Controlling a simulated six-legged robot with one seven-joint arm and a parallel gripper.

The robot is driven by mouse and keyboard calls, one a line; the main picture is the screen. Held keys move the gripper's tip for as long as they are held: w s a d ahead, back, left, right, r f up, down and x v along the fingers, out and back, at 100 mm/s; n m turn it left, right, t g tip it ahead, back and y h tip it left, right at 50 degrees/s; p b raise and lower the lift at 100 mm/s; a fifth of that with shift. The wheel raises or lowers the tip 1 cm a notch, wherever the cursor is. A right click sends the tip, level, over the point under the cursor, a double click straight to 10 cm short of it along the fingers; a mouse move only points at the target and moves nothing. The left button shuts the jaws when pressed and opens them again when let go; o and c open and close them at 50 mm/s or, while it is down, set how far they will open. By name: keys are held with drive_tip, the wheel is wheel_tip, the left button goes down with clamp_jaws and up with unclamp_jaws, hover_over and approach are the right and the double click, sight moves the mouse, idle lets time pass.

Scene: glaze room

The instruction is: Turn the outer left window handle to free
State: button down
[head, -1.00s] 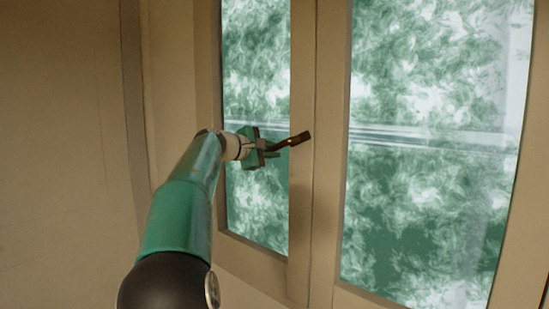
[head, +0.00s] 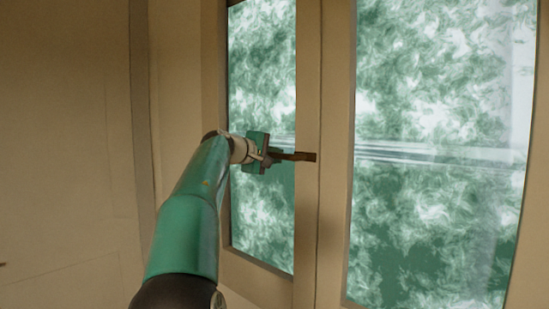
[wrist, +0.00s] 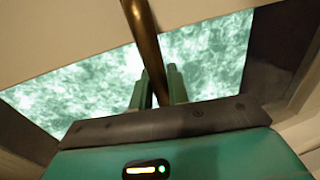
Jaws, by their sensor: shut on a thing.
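The window handle (head: 300,156) is a dark bronze bar on the left window sash, by the stile between the panes. In the head view it lies about level, running left from the stile to my gripper (head: 274,154). My gripper is shut on the handle's left part. In the wrist view the bar (wrist: 144,40) runs from the top edge down between the two green fingers of my gripper (wrist: 158,85). The gripped end is partly hidden by the fingers.
The left glass pane (head: 262,75) is behind my gripper, and a larger right pane (head: 435,90) is beyond the stile (head: 307,220). A plain tan wall (head: 65,130) stands at the left. The panes look closed.

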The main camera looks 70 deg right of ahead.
drive_tip(key=shift+r, duration=0.1)
drive_tip(key=c, duration=1.4)
unclamp_jaws()
drive_tip(key=shift+a, duration=0.1)
drive_tip(key=v, duration=1.3)
drive_tip(key=shift+w+a+r, duration=0.1)
drive_tip(key=shift+w+a, duration=0.05)
drive_tip(key=shift+a, duration=0.1)
